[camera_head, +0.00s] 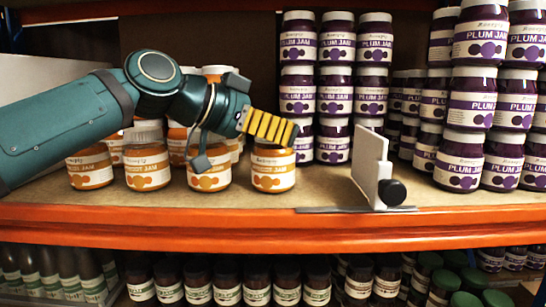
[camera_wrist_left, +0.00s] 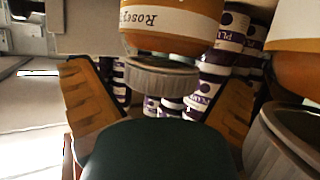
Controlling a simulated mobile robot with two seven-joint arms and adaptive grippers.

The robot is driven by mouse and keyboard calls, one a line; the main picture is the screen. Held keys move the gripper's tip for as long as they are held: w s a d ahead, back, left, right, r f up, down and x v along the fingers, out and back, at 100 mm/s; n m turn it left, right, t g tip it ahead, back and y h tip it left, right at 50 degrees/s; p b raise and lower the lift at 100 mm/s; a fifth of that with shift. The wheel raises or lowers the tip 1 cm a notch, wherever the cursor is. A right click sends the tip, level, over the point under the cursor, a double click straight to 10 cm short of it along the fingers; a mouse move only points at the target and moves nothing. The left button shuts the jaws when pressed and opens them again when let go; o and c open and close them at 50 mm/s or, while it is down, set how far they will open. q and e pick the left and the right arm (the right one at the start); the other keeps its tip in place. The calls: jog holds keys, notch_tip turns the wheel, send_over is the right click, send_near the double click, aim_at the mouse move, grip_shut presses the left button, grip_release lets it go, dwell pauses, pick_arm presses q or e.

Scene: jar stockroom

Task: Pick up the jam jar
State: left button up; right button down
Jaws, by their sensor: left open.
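Several apricot jam jars with orange contents and white labels stand at the left on the shelf. The front right one (camera_head: 273,176) has its top partly hidden by my left gripper (camera_head: 271,127), whose yellow finger crosses in front of it. In the left wrist view the jars look upside down. There my left gripper (camera_wrist_left: 158,92) is open and empty, with a yellow finger at each side. An orange jar (camera_wrist_left: 172,28) shows between and beyond the fingers, its lid toward me. I cannot tell which head-view jar it is. My right gripper is not seen.
Stacked plum jam jars (camera_head: 335,98) stand behind and to the right (camera_head: 466,158). A white upright divider (camera_head: 369,163) with a black knob stands at the orange shelf edge (camera_head: 250,229). Another orange jar (camera_wrist_left: 296,55) is close on the right in the wrist view.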

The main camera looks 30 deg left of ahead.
pick_arm(q)
jog(key=c, duration=1.4)
jog(key=shift+r, duration=0.2)
notch_tip(320, 180, up, 10)
jog(key=shift+f+p, duration=0.1)
jog(key=shift+p, duration=0.55)
jog(key=shift+w+f, duration=0.1)
